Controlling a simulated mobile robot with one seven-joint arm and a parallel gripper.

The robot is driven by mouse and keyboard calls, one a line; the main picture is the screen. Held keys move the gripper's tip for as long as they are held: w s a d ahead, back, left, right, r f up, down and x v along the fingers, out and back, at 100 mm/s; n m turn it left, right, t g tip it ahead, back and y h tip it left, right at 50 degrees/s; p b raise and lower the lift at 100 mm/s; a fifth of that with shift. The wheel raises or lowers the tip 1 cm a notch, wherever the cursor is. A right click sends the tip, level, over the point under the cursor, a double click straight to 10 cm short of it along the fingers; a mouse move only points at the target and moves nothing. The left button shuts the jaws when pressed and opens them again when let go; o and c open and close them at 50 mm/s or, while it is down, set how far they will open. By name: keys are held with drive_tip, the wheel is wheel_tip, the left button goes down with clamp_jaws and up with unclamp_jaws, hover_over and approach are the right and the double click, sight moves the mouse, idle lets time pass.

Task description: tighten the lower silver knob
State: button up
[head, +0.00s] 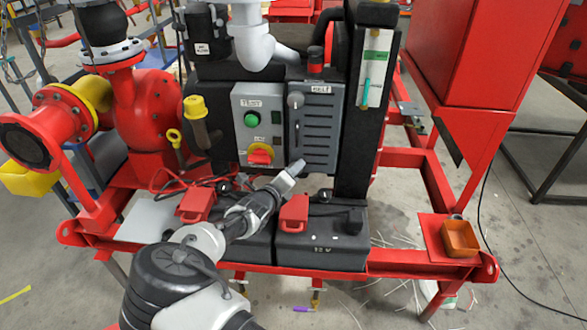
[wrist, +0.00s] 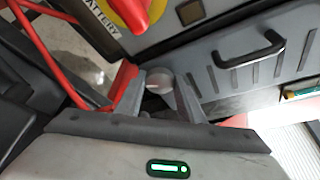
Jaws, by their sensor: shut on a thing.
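The lower silver knob (wrist: 158,78) shows in the wrist view as a small round grey thing between my two fingertips. It sits by the lower edge of the grey louvered door (wrist: 240,72). My gripper (wrist: 162,90) is shut on it, one finger on each side. Another grey round knob (head: 295,99) is at the upper left of the door, above a dark handle.
Left of the door is a panel with a green button (head: 251,119) and a red-and-yellow switch (head: 261,154). Black batteries with red terminal covers (head: 293,213) lie below my gripper. A black post (head: 360,150) stands to the right. An orange tray (head: 460,238) is farther right.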

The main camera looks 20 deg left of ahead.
drive_tip(key=shift+a+f+n+t+h, duration=0.15)
drive_tip(key=shift+n+t+h, duration=0.35)
drive_tip(key=shift+n, duration=1.1)
drive_tip(key=o, duration=1.1)
drive_tip(key=shift+c, duration=0.2)
drive_tip(key=s+a+r, duration=0.2)
drive_tip(key=s, duration=1.5)
drive_tip(key=shift+a, duration=0.15)
